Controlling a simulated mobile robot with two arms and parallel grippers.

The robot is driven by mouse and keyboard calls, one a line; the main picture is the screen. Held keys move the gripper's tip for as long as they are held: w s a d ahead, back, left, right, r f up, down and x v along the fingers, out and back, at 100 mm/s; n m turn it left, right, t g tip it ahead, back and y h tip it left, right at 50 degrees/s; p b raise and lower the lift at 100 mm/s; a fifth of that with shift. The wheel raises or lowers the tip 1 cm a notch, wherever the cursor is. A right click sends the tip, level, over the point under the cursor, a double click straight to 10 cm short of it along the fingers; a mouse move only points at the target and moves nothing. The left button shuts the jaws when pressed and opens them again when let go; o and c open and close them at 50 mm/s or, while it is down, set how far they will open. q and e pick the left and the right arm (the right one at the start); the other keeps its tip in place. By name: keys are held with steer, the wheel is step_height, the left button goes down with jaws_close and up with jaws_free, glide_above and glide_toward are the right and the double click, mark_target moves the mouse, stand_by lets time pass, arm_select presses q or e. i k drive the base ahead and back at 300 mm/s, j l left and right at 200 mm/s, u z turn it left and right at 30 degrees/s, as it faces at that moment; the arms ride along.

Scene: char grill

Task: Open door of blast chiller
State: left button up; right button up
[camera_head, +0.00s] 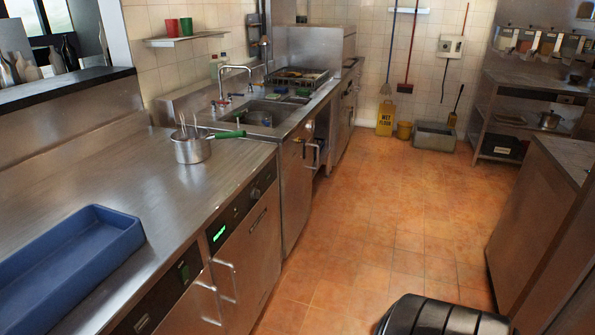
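Stainless undercounter units line the left counter. The nearer unit (190,314) has a dark control panel (158,300) and a vertical bar handle (210,306). Beside it, a second unit (251,255) has a dark panel with a lit green display (219,233) and its own bar handle (230,282). Both doors appear shut. I cannot tell from labels which is the blast chiller. The nearer unit is cut off by the bottom edge. Neither of my grippers is in view.
A blue tray (112,218) and a pot with a green handle (190,150) sit on the counter. A sink (258,114) lies beyond. The tiled floor (370,220) is open in the aisle. A steel counter (535,215) stands right. A dark ribbed object (440,318) is at the bottom.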

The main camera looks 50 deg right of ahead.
mark_target(245, 270)
steer(key=z, duration=1.4)
